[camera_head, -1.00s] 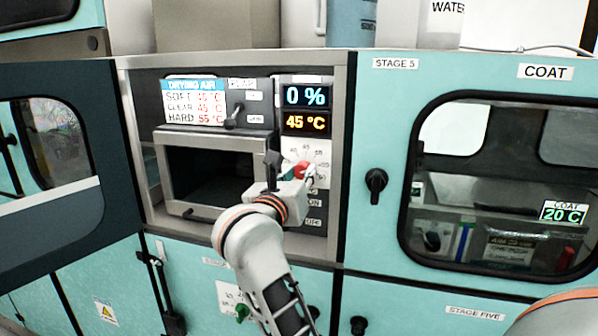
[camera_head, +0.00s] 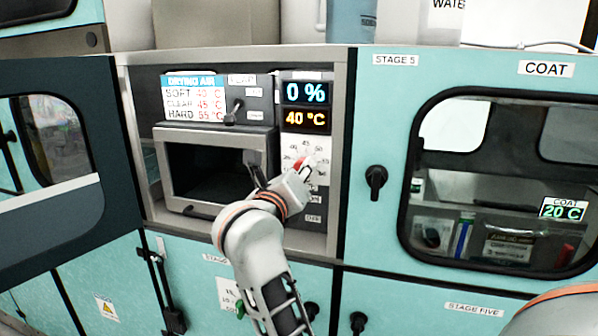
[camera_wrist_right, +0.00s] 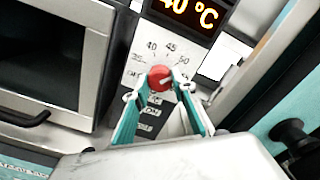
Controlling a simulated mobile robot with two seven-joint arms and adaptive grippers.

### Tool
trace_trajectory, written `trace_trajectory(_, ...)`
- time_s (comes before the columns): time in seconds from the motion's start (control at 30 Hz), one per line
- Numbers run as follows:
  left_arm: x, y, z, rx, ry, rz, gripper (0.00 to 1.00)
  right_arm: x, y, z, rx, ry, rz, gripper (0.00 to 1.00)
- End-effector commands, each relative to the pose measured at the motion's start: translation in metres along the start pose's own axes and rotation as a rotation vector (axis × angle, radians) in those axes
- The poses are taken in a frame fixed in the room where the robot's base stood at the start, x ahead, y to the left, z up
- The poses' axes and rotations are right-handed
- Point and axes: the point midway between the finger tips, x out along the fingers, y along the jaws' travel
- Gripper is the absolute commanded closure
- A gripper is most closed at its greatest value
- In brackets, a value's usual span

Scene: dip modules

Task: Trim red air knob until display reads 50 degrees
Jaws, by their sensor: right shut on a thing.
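The red air knob (camera_head: 298,163) sits on a white dial plate below the displays; it is also in the right wrist view (camera_wrist_right: 160,77), with scale numbers around it. My right gripper (camera_head: 303,168) is at the knob, and in the right wrist view its teal fingers (camera_wrist_right: 157,88) are shut on the knob from both sides. The temperature display (camera_head: 306,120) reads 40 °C in orange, and the blue display (camera_head: 306,93) above reads 0 %. The knob's exact pointer angle is hard to tell. My left gripper is not in view.
A drying-air card (camera_head: 194,99) lists soft, clear and hard temperatures. A small lever (camera_head: 232,112) is beside it. An open-fronted drying chamber (camera_head: 215,170) is left of the knob. A black door handle (camera_head: 376,182) is on the right, beside the coat window.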

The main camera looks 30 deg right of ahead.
Motion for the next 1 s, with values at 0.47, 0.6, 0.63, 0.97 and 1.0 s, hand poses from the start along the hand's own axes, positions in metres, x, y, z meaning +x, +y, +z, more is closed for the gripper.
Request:
trace_trajectory(0.47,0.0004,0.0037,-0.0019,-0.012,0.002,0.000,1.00,0.0003,-0.0011,0.0005,0.001,-0.001,-0.003,0.58)
trace_trajectory(0.6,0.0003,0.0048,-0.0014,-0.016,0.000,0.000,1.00,0.0002,-0.0007,0.0004,0.001,-0.001,-0.002,0.58)
trace_trajectory(0.63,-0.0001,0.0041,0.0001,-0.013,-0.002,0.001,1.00,0.0001,-0.0006,0.0004,0.001,-0.001,-0.002,0.58)
trace_trajectory(0.97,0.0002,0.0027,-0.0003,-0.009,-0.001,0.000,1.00,0.0001,-0.0005,0.0004,0.055,-0.001,-0.002,0.58)
trace_trajectory(1.0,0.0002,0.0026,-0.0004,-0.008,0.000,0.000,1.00,0.0001,-0.0006,0.0005,0.083,-0.002,-0.002,0.58)
